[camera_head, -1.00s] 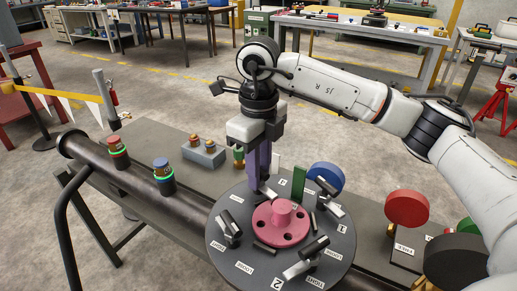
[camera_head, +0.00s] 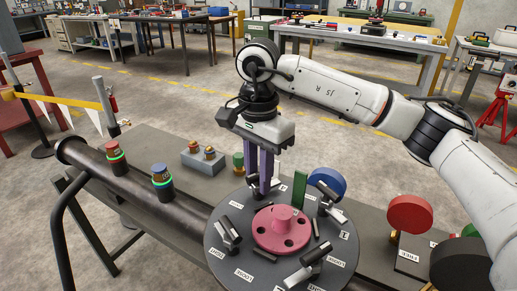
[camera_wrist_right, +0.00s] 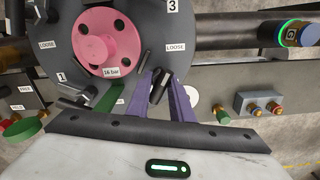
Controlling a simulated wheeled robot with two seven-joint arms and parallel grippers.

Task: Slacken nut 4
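The round dark flange plate (camera_head: 222,262) carries a pink hub (camera_head: 283,228) and several lever-like nut handles around it. It also shows in the wrist view (camera_wrist_right: 215,38). My right gripper (camera_head: 264,190) points down at the plate's back edge, its two purple fingers apart. In the wrist view a dark handle (camera_wrist_right: 160,88) shows between the right gripper's fingertips (camera_wrist_right: 164,78); I cannot tell whether they touch it. No number 4 label is readable now, and the fingers partly hide that spot. My left gripper is not in view.
A green upright block (camera_head: 299,188) stands close right of the fingers. A blue disc (camera_head: 328,180) and a red disc (camera_head: 408,214) stand to the right. A black pipe (camera_head: 135,182) with two lit fittings and a grey block (camera_head: 204,160) lie left.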

